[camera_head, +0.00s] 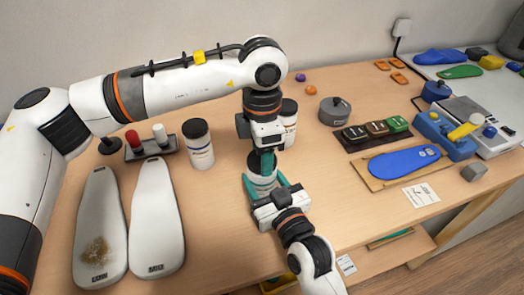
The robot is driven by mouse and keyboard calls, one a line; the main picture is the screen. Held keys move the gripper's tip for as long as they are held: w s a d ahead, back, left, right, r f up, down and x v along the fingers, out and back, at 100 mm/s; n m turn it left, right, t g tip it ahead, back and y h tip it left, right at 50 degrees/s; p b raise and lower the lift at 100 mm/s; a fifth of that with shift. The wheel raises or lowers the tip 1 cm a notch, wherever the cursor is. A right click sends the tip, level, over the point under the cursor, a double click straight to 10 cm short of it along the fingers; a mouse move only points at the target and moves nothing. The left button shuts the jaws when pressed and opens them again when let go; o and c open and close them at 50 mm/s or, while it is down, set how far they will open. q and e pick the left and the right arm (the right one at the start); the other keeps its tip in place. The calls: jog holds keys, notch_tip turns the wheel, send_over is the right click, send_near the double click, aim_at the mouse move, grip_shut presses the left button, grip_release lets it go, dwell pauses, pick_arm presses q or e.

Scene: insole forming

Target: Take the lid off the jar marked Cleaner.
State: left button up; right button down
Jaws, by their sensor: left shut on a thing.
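A white jar (262,184) stands at the middle of the table, mostly hidden by both grippers; its label cannot be read. My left gripper (263,166) points straight down over the jar's top and is shut on its dark lid, which is largely covered by the fingers. Whether the lid is still seated on the jar cannot be made out. My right gripper (264,186) reaches in from the front, its teal fingers on either side of the jar's body. Whether they press on the jar cannot be told.
A white jar with a black lid (199,148) stands to the left, and another jar (288,122) stands close behind my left gripper. Two pale foot forms (156,215) lie at left. A grey round pot (335,110) and a blue insole (404,162) lie to the right.

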pick_arm(q)
jog(key=n, duration=0.6)
jog(key=shift+n, duration=0.3)
jog(key=n, duration=1.6)
jog(key=shift+r, duration=0.1)
jog(key=shift+r, duration=0.1)
jog(key=shift+r, duration=1)
